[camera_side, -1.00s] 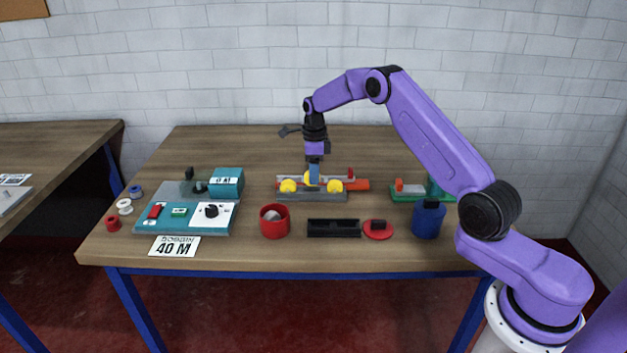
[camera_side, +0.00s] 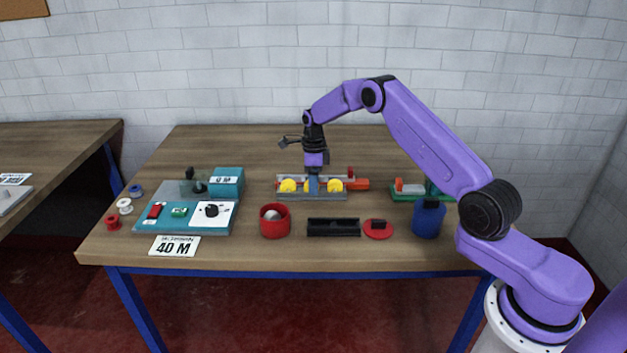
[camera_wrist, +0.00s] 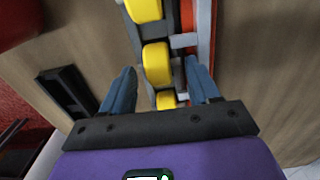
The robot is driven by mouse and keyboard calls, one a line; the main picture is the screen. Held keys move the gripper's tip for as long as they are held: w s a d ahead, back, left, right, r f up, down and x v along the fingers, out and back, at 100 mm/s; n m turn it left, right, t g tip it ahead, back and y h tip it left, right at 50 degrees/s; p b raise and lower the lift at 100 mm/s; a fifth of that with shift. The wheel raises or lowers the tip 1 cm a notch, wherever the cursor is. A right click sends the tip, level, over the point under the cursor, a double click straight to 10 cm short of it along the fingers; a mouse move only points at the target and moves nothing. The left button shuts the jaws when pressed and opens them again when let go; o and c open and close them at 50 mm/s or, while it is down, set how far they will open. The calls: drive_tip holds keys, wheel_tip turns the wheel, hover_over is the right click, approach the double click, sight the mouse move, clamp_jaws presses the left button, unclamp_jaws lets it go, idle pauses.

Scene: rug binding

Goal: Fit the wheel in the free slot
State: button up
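A grey rack (camera_side: 312,197) with yellow wheels stands in the middle of the table. One yellow wheel (camera_side: 288,186) shows on its left and another yellow wheel (camera_side: 335,185) on its right. My gripper (camera_side: 313,190) points down over the rack's middle, and its near finger hides what lies behind it. In the wrist view, my gripper (camera_wrist: 161,66) has its blue fingers apart on both sides of the rack. A middle yellow wheel (camera_wrist: 155,62) lies between the fingertips, with visible gaps on both sides. It looks seated in the row; its exact depth cannot be told.
An orange-red bar (camera_side: 358,184) runs behind the rack. In front stand a red cup (camera_side: 275,226), a black tray (camera_side: 333,234) and a red disc (camera_side: 378,234). A blue container (camera_side: 428,220) is at right, a teal machine (camera_side: 165,222) at left. The table behind is clear.

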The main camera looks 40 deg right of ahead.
wheel_tip(320, 180, up, 12)
drive_tip(key=s+a+r+n, duration=0.3)
drive_tip(key=s+a+n, duration=0.1)
drive_tip(key=a+n, duration=0.25)
drive_tip(key=s+a+r+n, duration=0.3)
drive_tip(key=s+a+n, duration=0.15)
drive_tip(key=a, duration=0.25)
drive_tip(key=s+a+r+n, duration=0.2)
drive_tip(key=s+a+n, duration=0.5)
drive_tip(key=s+n, duration=0.3)
drive_tip(key=s+d+f+n, duration=0.1)
drive_tip(key=s+d+n, duration=0.1)
drive_tip(key=s+n, duration=0.7)
drive_tip(key=s+d+f+n, duration=0.1)
drive_tip(key=s+d+n, duration=0.2)
drive_tip(key=s+n, duration=0.6)
drive_tip(key=s, duration=1)
drive_tip(key=shift+s+f+n, duration=0.2)
drive_tip(key=shift+f+n, duration=0.1)
